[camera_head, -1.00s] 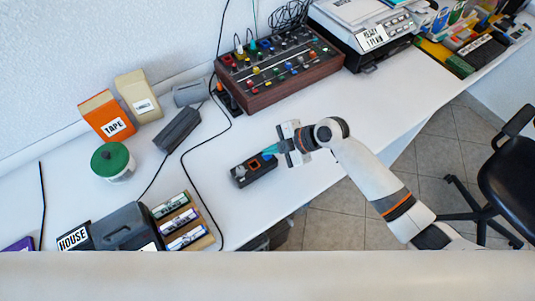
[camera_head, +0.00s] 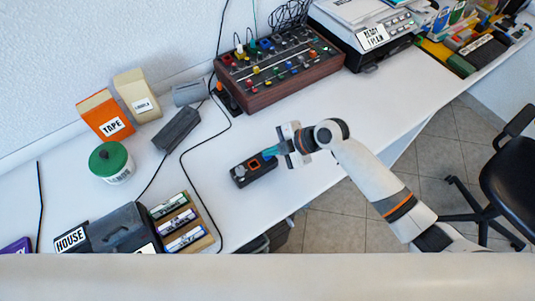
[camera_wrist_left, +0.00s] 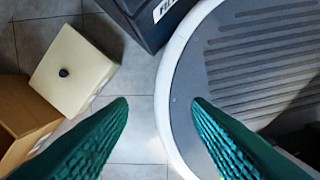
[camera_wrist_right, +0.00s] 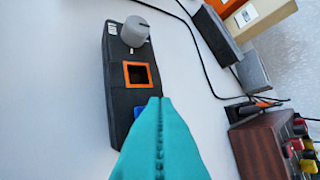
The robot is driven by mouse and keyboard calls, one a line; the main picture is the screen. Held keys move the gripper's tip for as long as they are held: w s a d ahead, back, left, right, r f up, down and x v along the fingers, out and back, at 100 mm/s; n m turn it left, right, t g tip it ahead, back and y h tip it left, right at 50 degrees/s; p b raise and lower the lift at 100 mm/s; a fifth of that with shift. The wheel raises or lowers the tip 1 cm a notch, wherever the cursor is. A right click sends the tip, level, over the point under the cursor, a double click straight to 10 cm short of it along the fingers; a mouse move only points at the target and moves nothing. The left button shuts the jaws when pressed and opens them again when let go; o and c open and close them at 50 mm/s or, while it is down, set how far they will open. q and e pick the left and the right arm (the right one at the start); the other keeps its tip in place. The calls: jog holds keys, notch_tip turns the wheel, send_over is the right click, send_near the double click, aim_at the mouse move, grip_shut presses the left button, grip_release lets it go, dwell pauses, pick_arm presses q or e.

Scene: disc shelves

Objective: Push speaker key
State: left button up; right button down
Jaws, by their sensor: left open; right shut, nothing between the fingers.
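A small black box (camera_head: 245,177) lies on the white desk. It has a grey knob (camera_wrist_right: 135,31), an orange-framed square key (camera_wrist_right: 140,74) with a dark middle, and a blue part (camera_wrist_right: 138,112) partly hidden by my fingers. No speaker label is readable on it. My right gripper (camera_head: 268,154) is shut and empty, its teal fingertips (camera_wrist_right: 160,100) at the box's end, just beside the orange-framed key. I cannot tell whether they touch the box. My left gripper (camera_wrist_left: 159,101) is open and empty above the floor, outside the head view.
A mixer (camera_head: 278,70) with coloured knobs stands behind the box. A black cable (camera_head: 183,160) runs to its left. The desk right of the box is clear.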

jog(key=shift+f, duration=0.3)
jog(key=shift+r, duration=0.75)
notch_tip(320, 180, up, 6)
jog(key=p, duration=0.4)
jog(key=shift+p, duration=0.4)
dwell(1.1)
